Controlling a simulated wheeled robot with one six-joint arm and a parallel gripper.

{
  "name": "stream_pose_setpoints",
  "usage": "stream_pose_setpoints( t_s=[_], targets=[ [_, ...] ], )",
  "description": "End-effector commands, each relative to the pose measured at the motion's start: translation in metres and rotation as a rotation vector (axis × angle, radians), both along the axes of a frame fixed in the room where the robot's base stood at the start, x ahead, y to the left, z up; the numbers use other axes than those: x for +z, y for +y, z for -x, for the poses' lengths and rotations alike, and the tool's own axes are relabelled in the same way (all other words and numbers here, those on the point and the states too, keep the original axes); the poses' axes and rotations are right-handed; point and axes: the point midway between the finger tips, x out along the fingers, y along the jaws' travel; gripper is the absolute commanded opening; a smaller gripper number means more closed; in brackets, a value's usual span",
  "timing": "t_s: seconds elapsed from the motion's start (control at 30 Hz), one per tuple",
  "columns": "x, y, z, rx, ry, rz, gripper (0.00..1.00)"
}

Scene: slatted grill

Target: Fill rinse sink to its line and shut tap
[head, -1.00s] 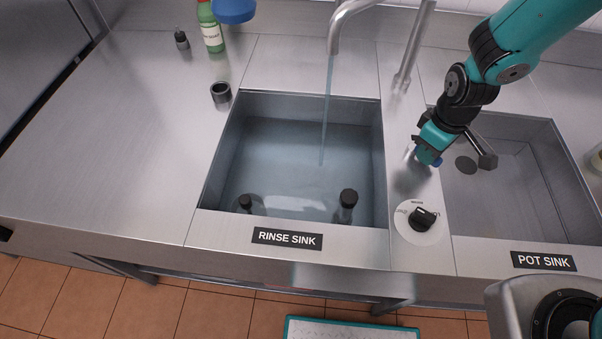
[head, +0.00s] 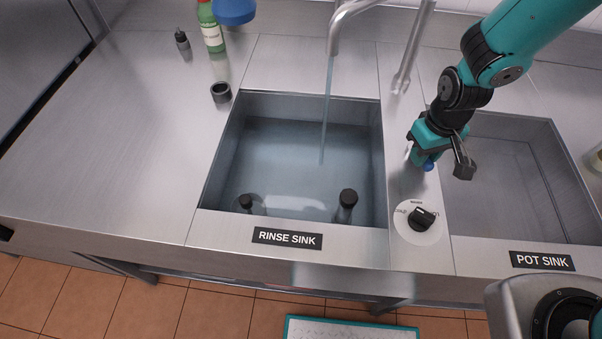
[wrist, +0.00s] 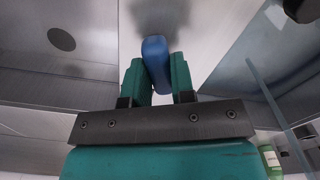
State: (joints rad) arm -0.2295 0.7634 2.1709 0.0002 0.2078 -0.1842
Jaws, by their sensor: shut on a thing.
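The rinse sink (head: 280,103) holds clear water (head: 290,165) over much of its depth; I cannot make out a fill line. A thin stream (head: 327,105) runs from the tap spout (head: 334,42) into it. My gripper (head: 423,157) is over the strip between the two sinks, right of the rinse sink. It is shut on a blue tap handle (wrist: 155,58), which shows between the teal fingers in the wrist view. In the head view only a bit of the blue handle (head: 428,166) shows below the fingers. The handle's base is hidden.
A black knob on a white dial (head: 422,218) is in front of my gripper. The empty pot sink (head: 520,190) is at right.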

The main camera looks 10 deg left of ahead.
Motion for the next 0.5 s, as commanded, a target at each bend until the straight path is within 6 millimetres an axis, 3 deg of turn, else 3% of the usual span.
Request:
stream_pose_setpoints(
  t_s=[0.37,0.5],
  targets=[
    [0.0008,0.0037,0.0000,-0.074,-0.003,-0.002,0.00],
    [0.0011,0.0085,0.0011,-0.205,-0.003,-0.002,0.00]
  ],
)
